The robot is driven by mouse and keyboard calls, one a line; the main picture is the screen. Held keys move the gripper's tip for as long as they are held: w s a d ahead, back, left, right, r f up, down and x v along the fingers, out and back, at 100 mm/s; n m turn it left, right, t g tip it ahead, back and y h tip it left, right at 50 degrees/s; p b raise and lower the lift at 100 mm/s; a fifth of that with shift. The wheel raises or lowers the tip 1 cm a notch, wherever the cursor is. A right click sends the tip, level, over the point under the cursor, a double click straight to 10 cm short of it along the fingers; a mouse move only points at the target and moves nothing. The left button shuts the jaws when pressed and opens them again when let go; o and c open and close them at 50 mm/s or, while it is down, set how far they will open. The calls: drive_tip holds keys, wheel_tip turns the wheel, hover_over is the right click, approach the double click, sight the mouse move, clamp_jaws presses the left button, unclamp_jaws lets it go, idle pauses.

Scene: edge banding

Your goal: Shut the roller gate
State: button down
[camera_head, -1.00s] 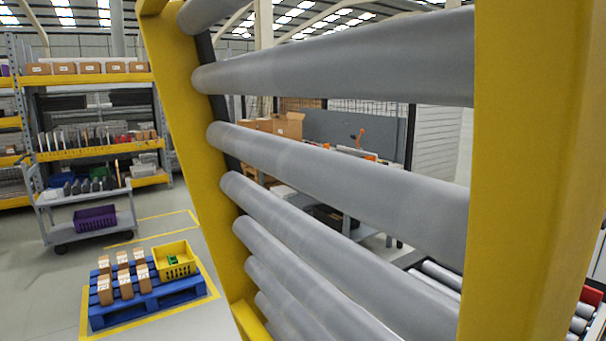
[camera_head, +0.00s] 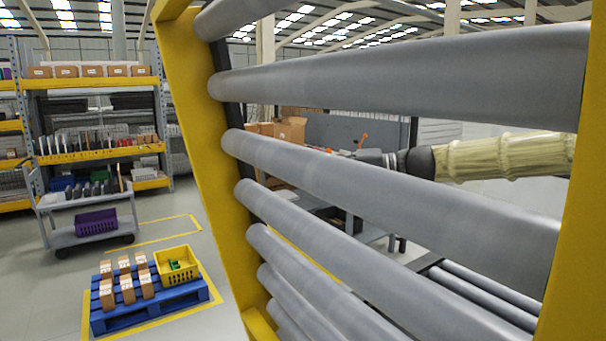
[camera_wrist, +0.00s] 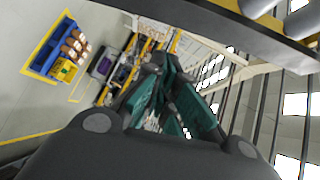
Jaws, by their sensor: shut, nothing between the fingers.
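The roller gate fills the right of the head view: a yellow frame (camera_head: 188,130) with several grey rollers (camera_head: 400,75) across it. It stands raised and tilted close to the camera, and its right post is cut by the picture edge. My arm in a cream sleeve shows behind the rollers, with my gripper (camera_head: 372,157) at its left end, partly hidden by a roller. In the wrist view my gripper (camera_wrist: 168,66) has its teal fingers together and empty. A yellow beam with roller ends (camera_wrist: 262,18) crosses the top right there, apart from the fingers.
A roller conveyor (camera_head: 485,292) lies behind the gate at lower right. A blue pallet (camera_head: 150,312) with boxes and a yellow crate (camera_head: 176,264) stands on the floor at left. A grey cart (camera_head: 85,235) and shelving (camera_head: 95,85) stand farther back. Floor between them is clear.

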drive_tip(key=s+p+x, duration=0.2)
drive_tip(key=p+x, duration=0.1)
drive_tip(key=x, duration=0.8)
drive_tip(key=shift+s+a+f, duration=0.2)
drive_tip(key=shift+s+f, duration=0.05)
drive_tip(key=shift+s, duration=0.1)
